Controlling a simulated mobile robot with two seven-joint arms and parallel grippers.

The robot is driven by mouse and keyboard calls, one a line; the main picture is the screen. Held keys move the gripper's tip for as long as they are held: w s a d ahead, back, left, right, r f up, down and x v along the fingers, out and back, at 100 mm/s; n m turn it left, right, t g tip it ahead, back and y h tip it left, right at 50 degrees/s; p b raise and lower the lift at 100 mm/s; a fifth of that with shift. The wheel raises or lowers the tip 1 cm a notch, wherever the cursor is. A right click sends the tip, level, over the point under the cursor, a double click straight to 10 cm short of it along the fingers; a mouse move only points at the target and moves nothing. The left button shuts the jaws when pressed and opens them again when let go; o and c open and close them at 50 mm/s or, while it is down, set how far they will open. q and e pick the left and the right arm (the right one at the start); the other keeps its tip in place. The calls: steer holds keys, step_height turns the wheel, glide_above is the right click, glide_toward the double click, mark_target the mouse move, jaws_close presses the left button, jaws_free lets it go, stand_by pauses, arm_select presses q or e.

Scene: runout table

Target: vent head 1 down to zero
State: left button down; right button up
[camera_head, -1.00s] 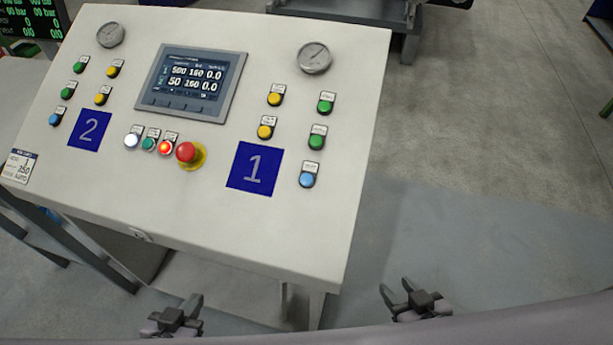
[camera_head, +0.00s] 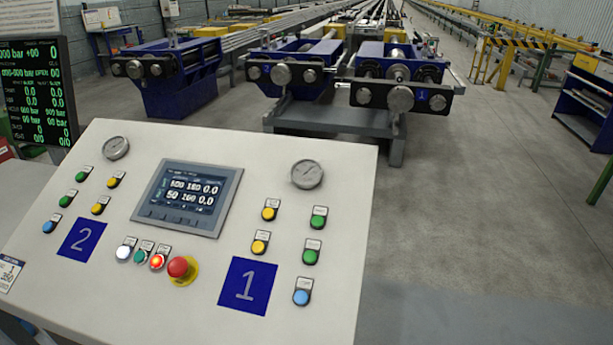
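The sloped white control panel (camera_head: 190,290) fills the lower left. Its right side carries a blue plate marked 1 (camera_head: 247,286), a gauge (camera_head: 307,174), two yellow buttons (camera_head: 260,242), two green buttons (camera_head: 319,217) and a blue button (camera_head: 302,297). The button labels are too small to read. The screen (camera_head: 187,197) seems to show 500 160 0.0 above 50 160 0.0. A red mushroom button (camera_head: 178,267) sits beside a lit red button (camera_head: 157,261). The left side has a plate marked 2 (camera_head: 82,240) and its own gauge (camera_head: 116,148). Neither gripper is in view.
Blue machine heads with rollers (camera_head: 400,85) stand behind the panel, one marked 1. A dark display (camera_head: 38,95) with green figures stands at the left. A blue shelf (camera_head: 590,105) is at the right. The floor right of the panel is clear.

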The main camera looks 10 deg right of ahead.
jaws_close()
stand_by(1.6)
